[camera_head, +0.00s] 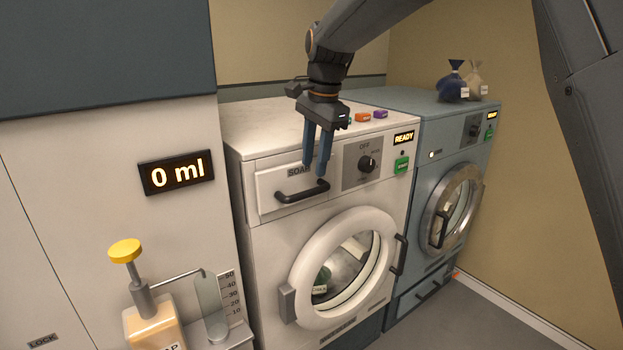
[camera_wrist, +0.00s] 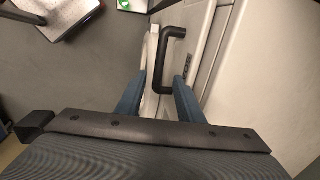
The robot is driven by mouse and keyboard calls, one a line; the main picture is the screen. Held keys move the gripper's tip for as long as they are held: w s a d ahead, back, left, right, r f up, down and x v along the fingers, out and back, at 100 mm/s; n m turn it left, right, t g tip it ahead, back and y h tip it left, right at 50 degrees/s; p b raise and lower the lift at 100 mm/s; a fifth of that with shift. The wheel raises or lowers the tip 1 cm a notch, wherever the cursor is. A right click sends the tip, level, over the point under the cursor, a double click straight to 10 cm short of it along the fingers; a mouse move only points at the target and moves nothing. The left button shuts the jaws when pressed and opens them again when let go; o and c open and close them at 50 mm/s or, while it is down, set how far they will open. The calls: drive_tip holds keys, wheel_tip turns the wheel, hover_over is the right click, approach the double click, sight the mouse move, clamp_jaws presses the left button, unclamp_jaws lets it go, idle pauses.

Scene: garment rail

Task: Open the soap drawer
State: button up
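The soap drawer (camera_head: 268,184) is a pale front panel at the upper left of the white washing machine (camera_head: 262,235), and it looks flush with the machine. Its dark bar handle (camera_head: 302,191) runs across the lower right of the panel. My gripper (camera_head: 317,168) points down just above the handle, with its two blue fingers apart and empty. One finger partly hides the SOAP label (camera_head: 297,171). In the wrist view the handle (camera_wrist: 167,60) lies ahead of the gap between the fingertips (camera_wrist: 160,85); I cannot tell whether they touch it.
A dial (camera_head: 366,164), a READY display and a green button (camera_head: 401,164) sit right of the drawer. The round door (camera_head: 345,265) is below. A soap pump dispenser (camera_head: 150,315) stands at left under a 0 ml display (camera_head: 177,173). A blue-grey machine (camera_head: 425,125) stands at right.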

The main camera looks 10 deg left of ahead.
sight(311, 190)
drive_tip(key=shift+w+a+f+p, duration=0.15)
drive_tip(key=shift+f+p, duration=0.15)
drive_tip(key=shift+f, duration=0.9)
drive_tip(key=shift+w+a+f+p, duration=0.15)
drive_tip(key=shift+f+p, duration=0.2)
drive_tip(key=shift+f, duration=0.8)
drive_tip(key=shift+w+a+f+p, duration=0.15)
drive_tip(key=shift+f+p, duration=0.15)
drive_tip(key=shift+f, duration=0.9)
clamp_jaws()
